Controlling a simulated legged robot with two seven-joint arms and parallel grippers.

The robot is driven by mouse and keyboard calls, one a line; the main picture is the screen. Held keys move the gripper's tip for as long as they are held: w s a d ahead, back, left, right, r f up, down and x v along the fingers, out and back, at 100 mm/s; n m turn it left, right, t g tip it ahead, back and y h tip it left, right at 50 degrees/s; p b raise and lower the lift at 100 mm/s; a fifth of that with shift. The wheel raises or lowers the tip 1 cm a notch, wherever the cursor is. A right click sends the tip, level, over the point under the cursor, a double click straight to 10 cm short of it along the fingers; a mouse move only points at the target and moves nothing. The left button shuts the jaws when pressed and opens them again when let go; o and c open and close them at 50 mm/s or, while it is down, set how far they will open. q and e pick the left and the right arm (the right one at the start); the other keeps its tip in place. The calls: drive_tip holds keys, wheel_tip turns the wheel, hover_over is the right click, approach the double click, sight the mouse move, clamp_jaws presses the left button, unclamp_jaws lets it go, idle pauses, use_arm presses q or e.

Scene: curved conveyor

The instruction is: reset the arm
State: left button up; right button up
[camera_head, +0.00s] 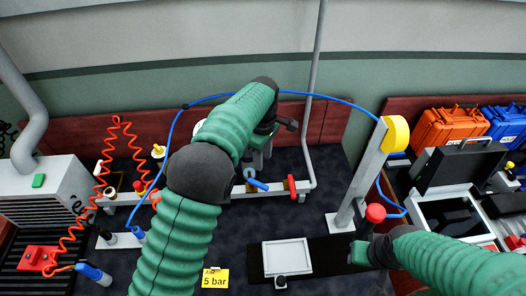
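My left arm, with green ribbed sleeves and a dark elbow, rises from the bottom centre and bends away over the bench. Its gripper (253,172) points down just above a blue-handled part on the grey pipe rail. The arm partly covers it, and I cannot tell whether the fingers are apart or whether they touch that part. My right arm comes in from the lower right. I see nothing clearly held in either gripper.
A white tray (287,258) lies on the black mat. Orange (450,127) and blue cases sit at right. A grey machine (42,190) and red coiled hose are at left.

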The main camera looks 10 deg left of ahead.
use_arm(q)
wheel_tip(320, 180, up, 3)
drive_tip(key=shift+r, duration=0.1)
idle(0.4)
